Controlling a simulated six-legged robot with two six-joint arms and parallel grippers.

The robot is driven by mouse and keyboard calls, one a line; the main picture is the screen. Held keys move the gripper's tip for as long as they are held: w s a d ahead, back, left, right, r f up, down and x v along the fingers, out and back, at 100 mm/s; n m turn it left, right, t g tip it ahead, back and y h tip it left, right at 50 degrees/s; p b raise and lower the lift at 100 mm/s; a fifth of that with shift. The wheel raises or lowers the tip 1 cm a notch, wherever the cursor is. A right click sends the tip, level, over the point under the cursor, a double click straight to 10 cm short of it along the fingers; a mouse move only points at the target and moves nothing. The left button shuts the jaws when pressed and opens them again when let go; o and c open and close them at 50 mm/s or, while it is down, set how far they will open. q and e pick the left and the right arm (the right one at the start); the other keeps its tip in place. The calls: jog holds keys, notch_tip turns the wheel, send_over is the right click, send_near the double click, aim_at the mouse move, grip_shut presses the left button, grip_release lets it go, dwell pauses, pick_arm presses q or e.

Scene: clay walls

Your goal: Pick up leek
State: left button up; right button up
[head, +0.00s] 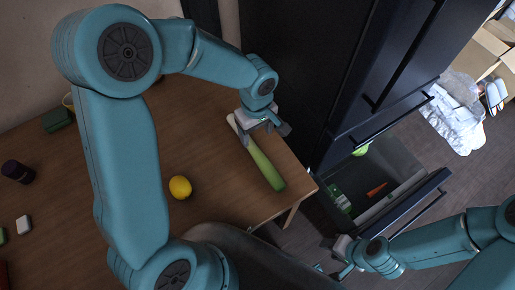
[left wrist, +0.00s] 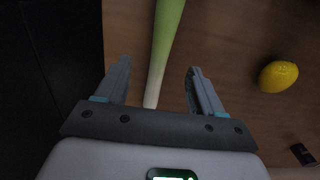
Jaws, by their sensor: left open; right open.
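The leek (head: 261,164) lies on the wooden table near its right edge, white end toward the back and green end toward the front. My left gripper (head: 262,132) is over the leek's white end in the head view. In the left wrist view the leek (left wrist: 161,52) runs between the two open fingers of my left gripper (left wrist: 156,88), with its white end between them. I cannot tell whether the fingers touch it. My right gripper (head: 340,268) is open at the lower right, in front of the open drawer, away from the leek.
A lemon (head: 180,187) lies on the table (head: 215,211) left of the leek. A dark jar (head: 17,172) and small items lie further left. A dark fridge (head: 292,62) stands close beside the table's right edge. Its open drawer (head: 411,190) holds a carrot and green items.

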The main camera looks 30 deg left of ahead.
aim_at(256, 150)
pick_arm(q)
jog(key=f, duration=0.1)
jog(key=s+f, duration=0.1)
jog(key=shift+s+f, duration=0.15)
jog(key=shift+f, duration=0.25)
jog(key=f, duration=0.6)
jog(key=shift+w, duration=0.25)
jog(key=shift+w+f, duration=0.25)
jog(key=shift+f, duration=0.15)
jog(key=shift+s+r, duration=0.1)
jog(key=shift+s, duration=0.1)
jog(key=c, duration=1.2)
